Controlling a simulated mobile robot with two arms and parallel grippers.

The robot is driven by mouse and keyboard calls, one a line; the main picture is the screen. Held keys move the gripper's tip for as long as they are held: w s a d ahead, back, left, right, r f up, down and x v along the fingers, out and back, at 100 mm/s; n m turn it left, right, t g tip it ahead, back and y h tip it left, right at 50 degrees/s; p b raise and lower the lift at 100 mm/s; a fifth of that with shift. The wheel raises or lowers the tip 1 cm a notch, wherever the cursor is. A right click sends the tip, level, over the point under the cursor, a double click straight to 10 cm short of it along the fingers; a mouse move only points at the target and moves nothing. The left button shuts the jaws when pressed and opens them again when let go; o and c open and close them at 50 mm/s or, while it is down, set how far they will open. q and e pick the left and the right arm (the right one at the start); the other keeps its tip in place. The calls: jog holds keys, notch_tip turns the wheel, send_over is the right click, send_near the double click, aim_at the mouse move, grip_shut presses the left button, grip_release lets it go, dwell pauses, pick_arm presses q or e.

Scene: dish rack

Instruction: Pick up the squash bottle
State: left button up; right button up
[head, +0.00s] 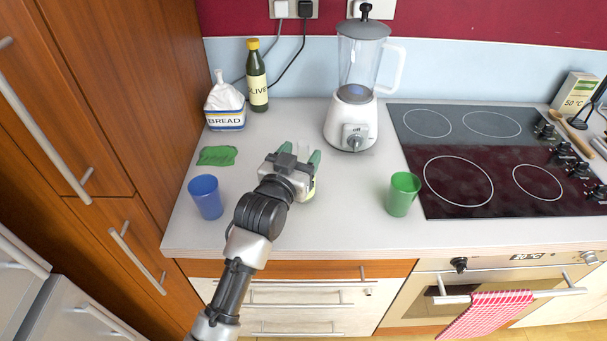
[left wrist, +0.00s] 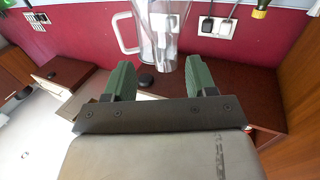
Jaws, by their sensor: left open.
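My left gripper (head: 299,152) is over the counter with its green fingers apart. The fingers also show in the left wrist view (left wrist: 160,80), with no object visible between them. A small pale yellow-green edge (head: 311,191) shows beside the gripper body in the head view. It may be part of the squash bottle, but the gripper hides most of it, and I cannot tell whether they touch. No squash label is readable. My right gripper is not in view.
A blue cup (head: 206,197) stands left of the gripper and a green cup (head: 402,194) right of it. A green cloth (head: 217,156), bread bag (head: 225,105), olive bottle (head: 257,78) and blender (head: 351,116) are farther back. The hob (head: 450,150) is at right.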

aim_at(306, 141)
pick_arm(q)
jog(key=x, duration=0.1)
jog(key=p+x, duration=0.1)
jog(key=x, duration=0.2)
jog(key=shift+w+a+r, duration=0.15)
jog(key=shift+a+r, duration=0.05)
jog(key=shift+a, duration=0.1)
jog(key=shift+w+d+f+p, duration=0.1)
jog(key=shift+w+d+p, duration=0.15)
jog(key=shift+w, duration=0.3)
grip_shut()
